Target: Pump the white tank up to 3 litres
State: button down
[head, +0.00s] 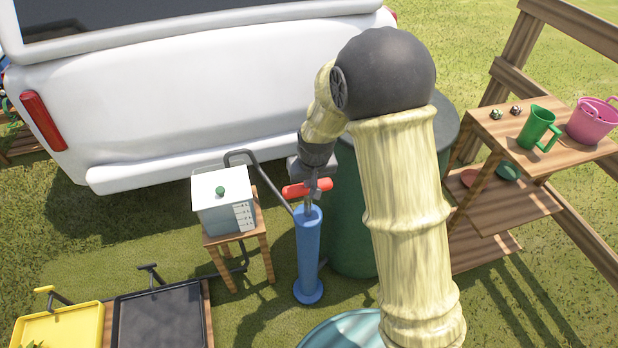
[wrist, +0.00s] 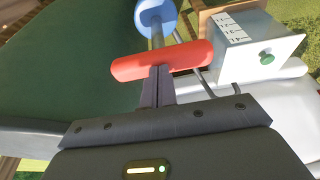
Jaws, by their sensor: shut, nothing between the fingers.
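The white tank (head: 222,205) has a green knob on its lid and a marked scale on its side. It stands on a small wooden stool, left of the blue pump (head: 308,255). The pump stands upright, its red T-handle (head: 297,190) a little above the cylinder with a short length of rod showing. My gripper (head: 312,190) is shut and empty, its fingertips at the middle of the handle. In the wrist view the closed fingers (wrist: 158,84) meet the edge of the red handle (wrist: 185,59); I cannot tell if they press on it. The liquid level is unreadable.
A dark hose (head: 262,172) arches between tank and pump. A dark green barrel (head: 352,225) stands close behind the pump, and a white vehicle (head: 200,95) is behind. A wooden shelf (head: 482,128) at right holds a green jug (head: 537,127) and pink bucket (head: 592,122).

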notch_tip(320, 180, down, 9)
jog(key=b, duration=0.4)
jog(key=shift+f, duration=0.1)
jog(key=shift+s, duration=0.15)
jog(key=shift+r+p, duration=0.45)
jog(key=shift+p, duration=0.05)
notch_tip(320, 180, up, 4)
jog(key=p, duration=0.3)
jog(key=shift+d+r, duration=0.1)
jog(key=shift+r, duration=0.1)
jog(key=p+v, duration=0.1)
jog(key=v, duration=0.8)
